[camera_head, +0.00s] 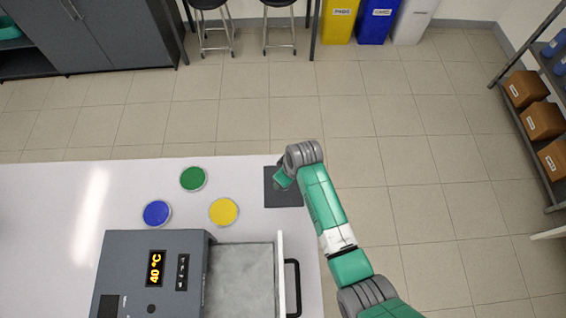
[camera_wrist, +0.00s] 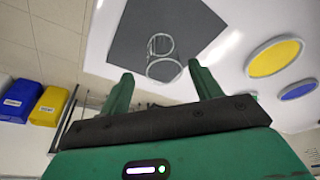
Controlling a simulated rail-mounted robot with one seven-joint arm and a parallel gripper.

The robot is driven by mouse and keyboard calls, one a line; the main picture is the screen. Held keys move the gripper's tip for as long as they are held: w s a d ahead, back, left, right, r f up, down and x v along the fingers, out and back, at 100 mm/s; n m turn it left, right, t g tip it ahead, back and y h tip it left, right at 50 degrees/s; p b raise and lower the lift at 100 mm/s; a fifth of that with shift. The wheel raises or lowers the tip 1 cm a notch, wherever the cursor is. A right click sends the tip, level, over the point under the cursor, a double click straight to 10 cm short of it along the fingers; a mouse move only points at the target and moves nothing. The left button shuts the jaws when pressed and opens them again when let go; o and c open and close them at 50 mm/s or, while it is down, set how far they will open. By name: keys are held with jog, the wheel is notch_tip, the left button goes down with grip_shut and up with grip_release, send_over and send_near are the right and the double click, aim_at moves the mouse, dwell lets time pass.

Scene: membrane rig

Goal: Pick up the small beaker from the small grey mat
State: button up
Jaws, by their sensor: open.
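The small beaker (camera_wrist: 162,58) is clear glass and shows in the wrist view as two thin rings. It stands on the dark grey mat (camera_wrist: 130,40), just beyond my fingertips and roughly in line with the gap between them. My gripper (camera_wrist: 160,70) is open, with its two green fingers apart and nothing seen between them. In the head view, the mat (camera_head: 285,200) lies at the right end of the white table. My gripper (camera_head: 280,183) is over the mat there, and the beaker is hard to make out behind my arm.
Green (camera_head: 193,179), blue (camera_head: 156,213) and yellow (camera_head: 223,211) discs lie left of the mat. A grey device (camera_head: 130,255) reading 40 °C has an open drawer (camera_head: 240,280) with a black handle. The table's right edge is close to the mat.

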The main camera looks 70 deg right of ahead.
jog(key=x, duration=0.4)
jog(key=shift+a+f, duration=0.25)
jog(key=shift+f, duration=0.05)
jog(key=shift+w, duration=0.1)
jog(key=c, duration=1)
jog(key=shift+c, duration=0.2)
jog(key=shift+r, duration=0.5)
jog(key=v, duration=0.3)
jog(key=s+a+r, duration=0.1)
jog(key=s+a, duration=0.2)
jog(key=s, duration=1.2)
jog(key=shift+a+b, duration=0.3)
jog(key=shift+a, duration=0.1)
